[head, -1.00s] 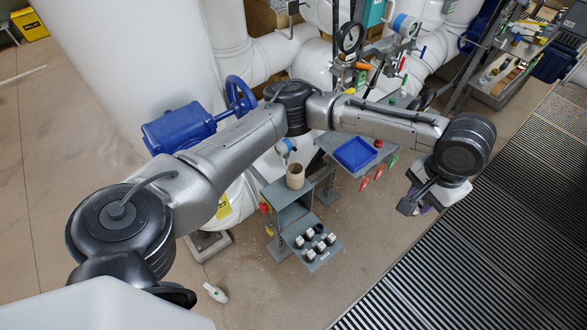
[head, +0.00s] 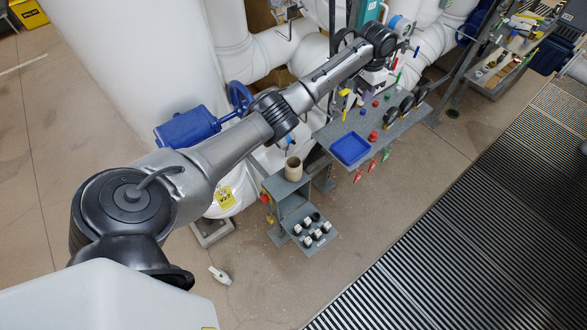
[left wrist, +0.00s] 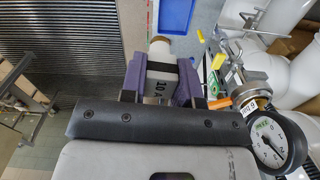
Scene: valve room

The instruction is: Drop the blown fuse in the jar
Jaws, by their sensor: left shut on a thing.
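My left gripper (head: 368,88) is at the far end of my outstretched arm, over the back part of the grey bench. In the left wrist view its purple fingers (left wrist: 161,82) are shut on a white fuse (left wrist: 161,66) with a brass-coloured end cap and the marking "10 A". The fuse is hard to make out in the head view. A beige open jar (head: 293,168) stands upright on top of the small grey cabinet (head: 278,184), well in front and to the left of the gripper. My right gripper is not in view.
The bench (head: 400,122) carries a blue tray (head: 350,148), a red button and dark round gauges. Several white-and-black fuses sit in a rack (head: 316,234) at the cabinet's front. Pipes and a gauge (left wrist: 268,142) are close to the gripper. The floor grating is clear.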

